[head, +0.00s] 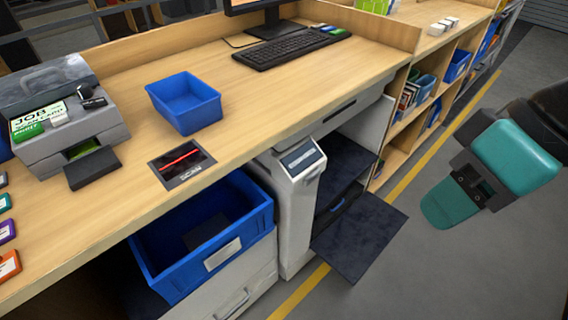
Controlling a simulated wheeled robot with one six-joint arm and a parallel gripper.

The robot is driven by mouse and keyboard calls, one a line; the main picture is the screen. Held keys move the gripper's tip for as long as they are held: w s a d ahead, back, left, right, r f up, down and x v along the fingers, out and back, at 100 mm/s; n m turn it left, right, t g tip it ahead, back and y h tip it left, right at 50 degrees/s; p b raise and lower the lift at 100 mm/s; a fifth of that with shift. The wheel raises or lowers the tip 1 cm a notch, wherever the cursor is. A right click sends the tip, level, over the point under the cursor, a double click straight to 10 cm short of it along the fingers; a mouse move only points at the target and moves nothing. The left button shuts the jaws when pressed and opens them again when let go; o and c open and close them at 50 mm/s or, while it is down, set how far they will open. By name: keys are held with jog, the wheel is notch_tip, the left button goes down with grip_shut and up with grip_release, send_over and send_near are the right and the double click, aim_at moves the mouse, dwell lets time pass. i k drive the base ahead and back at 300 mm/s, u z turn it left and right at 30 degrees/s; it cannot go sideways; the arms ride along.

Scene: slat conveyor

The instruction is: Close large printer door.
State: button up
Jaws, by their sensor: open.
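The large printer (293,205) is a pale grey machine under the desk, with a small screen panel on its top front. Its door (362,243) is a dark flat panel standing open, swung out low over the floor toward the right. The dark inside of the printer shows behind it, with a blue bar low in the opening. My gripper (477,186) has teal fingers and hangs in the air at the right, apart from the door. It is open, and nothing shows between its fingers.
The wooden desk (245,105) carries a smaller grey printer (75,125), a blue bin (185,103), a keyboard (290,47) and a scan pad. A larger blue crate (165,270) stands beside the large printer. Shelves (425,105) line the back right. The grey floor at right is clear.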

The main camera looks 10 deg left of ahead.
aim_at(350, 245)
jog(key=z, duration=1.55)
jog(key=i, duration=0.5)
jog(key=u, duration=0.35)
